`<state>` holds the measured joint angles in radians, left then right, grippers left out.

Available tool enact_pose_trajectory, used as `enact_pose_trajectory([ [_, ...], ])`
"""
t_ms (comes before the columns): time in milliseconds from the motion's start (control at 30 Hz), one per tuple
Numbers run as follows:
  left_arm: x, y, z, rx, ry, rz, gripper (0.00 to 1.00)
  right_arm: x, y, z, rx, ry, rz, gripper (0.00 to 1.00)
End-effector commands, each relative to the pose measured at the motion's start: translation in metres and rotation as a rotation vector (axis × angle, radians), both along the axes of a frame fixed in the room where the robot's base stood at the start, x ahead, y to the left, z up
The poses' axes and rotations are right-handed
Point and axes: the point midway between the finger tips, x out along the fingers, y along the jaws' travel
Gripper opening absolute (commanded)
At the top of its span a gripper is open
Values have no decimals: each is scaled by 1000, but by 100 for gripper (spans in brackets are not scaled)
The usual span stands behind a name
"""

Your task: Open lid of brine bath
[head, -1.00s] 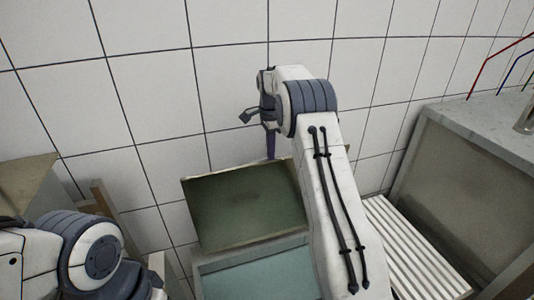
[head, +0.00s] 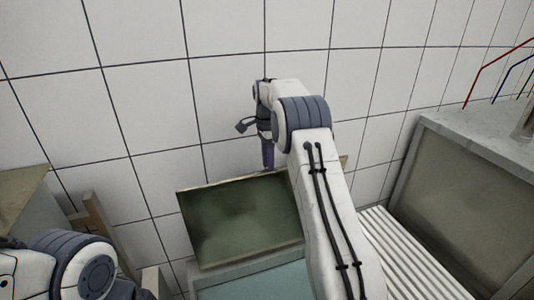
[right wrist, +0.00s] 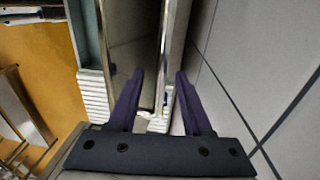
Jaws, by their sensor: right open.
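The brine bath (head: 196,281) stands low in the head view, with pale blue-green liquid (head: 262,284) showing inside. Its lid (head: 240,222) is raised and stands steeply near the tiled wall, its dark green face toward me. My right gripper (head: 267,163) points down at the lid's top edge; my arm hides the lid's right part. In the right wrist view my right gripper (right wrist: 160,75) is open, and the lid's edge (right wrist: 164,50) shows between its two purple fingers. I cannot tell whether they touch it. My left arm is at lower left; its gripper is out of view.
A white slatted surface (head: 408,255) lies right of the bath. Beyond it stands a grey-topped unit (head: 475,150) with a metal fitting (head: 524,122). The tiled wall (head: 150,100) is close behind the lid. A wooden piece (head: 98,218) is at left.

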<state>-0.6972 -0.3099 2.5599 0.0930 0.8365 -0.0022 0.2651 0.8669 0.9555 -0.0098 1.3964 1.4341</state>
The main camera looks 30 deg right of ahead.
Motion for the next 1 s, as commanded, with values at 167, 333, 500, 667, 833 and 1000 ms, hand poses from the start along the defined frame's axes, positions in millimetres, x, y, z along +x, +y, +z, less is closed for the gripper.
enact_pose_trajectory([
  [167, 0, 0, -10, 0, 0, 0, 50, 4, 0, 36, -1, -7, 1, 50],
  [333, 0, 0, -8, -1, -1, 0, 50, 4, 0, 62, 1, -4, 2, 50],
  [500, 0, 0, -7, -1, -1, 0, 50, 4, 0, 75, 1, -3, 2, 50],
  [667, 0, 0, -7, -1, -1, 0, 50, 4, 1, 78, 1, -2, 2, 50],
  [833, 0, 0, -7, -1, -1, 0, 50, 4, 1, 77, 1, -2, 2, 50],
  [1000, 0, 0, -7, 0, 0, 0, 50, 4, 0, 77, 1, -2, 2, 50],
])
